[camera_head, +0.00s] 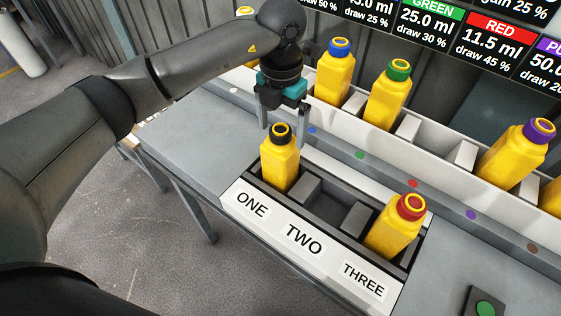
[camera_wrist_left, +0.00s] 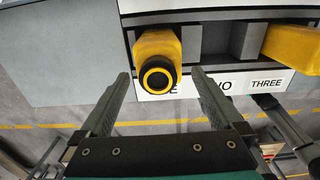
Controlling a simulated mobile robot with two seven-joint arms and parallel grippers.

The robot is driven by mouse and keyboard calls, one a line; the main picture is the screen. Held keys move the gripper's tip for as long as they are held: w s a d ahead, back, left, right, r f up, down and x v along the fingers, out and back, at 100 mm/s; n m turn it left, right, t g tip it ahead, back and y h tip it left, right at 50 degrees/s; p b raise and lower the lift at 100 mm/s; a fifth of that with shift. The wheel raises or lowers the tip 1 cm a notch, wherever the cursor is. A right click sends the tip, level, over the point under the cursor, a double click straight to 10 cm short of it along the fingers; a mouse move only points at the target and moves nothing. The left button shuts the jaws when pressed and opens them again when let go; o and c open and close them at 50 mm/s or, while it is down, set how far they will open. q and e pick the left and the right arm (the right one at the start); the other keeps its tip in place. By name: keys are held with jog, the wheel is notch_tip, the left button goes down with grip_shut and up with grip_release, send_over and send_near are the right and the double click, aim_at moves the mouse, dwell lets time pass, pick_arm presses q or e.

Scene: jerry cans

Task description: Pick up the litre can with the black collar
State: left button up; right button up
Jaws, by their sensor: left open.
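The litre can with the black collar (camera_head: 280,163) is yellow and stands upright in the slot marked ONE of the front tray. It also shows in the left wrist view (camera_wrist_left: 157,60), its black neck facing the camera. My left gripper (camera_head: 286,130) is open above this can, its fingers pointing down. In the left wrist view the two fingertips (camera_wrist_left: 161,75) lie to either side of the black collar, with gaps on both sides. I cannot tell how far the fingers are above the collar.
A can with a red collar (camera_head: 396,228) stands in slot THREE; slot TWO (camera_head: 342,219) is empty. Behind, a white rack (camera_head: 408,127) holds cans with blue (camera_head: 335,75), green (camera_head: 388,92) and purple (camera_head: 515,150) collars. A green button (camera_head: 486,308) is at front right.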

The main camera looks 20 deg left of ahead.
aim_at(280, 144)
pick_arm(q)
jog(key=shift+a+f, duration=0.15)
jog(key=shift+f, duration=2.6)
jog(key=shift+c, duration=0.2)
jog(key=c, duration=1.5)
